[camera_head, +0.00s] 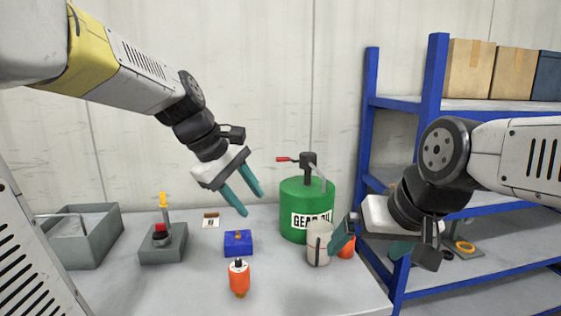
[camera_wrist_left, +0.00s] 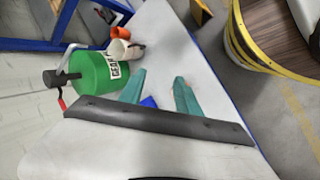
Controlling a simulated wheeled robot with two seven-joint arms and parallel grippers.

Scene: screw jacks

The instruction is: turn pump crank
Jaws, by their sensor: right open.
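A green gear oil drum (camera_head: 306,212) stands at the back right of the table. A dark pump sits on its lid, and its crank with a red handle (camera_head: 286,159) points left in the head view. The drum and crank also show in the left wrist view, with the drum (camera_wrist_left: 92,72) at upper left. My left gripper (camera_head: 250,201) is open and empty above the table, left of the drum and apart from the crank. My right gripper (camera_head: 366,248) is at the table's right side, beside a pale cup (camera_head: 319,242); its fingers are partly hidden.
A grey bin (camera_head: 85,245), a grey block with a yellow-tipped lever (camera_head: 163,245), a blue box (camera_head: 238,243) and an orange bottle (camera_head: 239,278) stand on the table. Another orange object (camera_head: 346,247) is behind my right gripper. A blue shelf (camera_head: 372,140) stands at the right.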

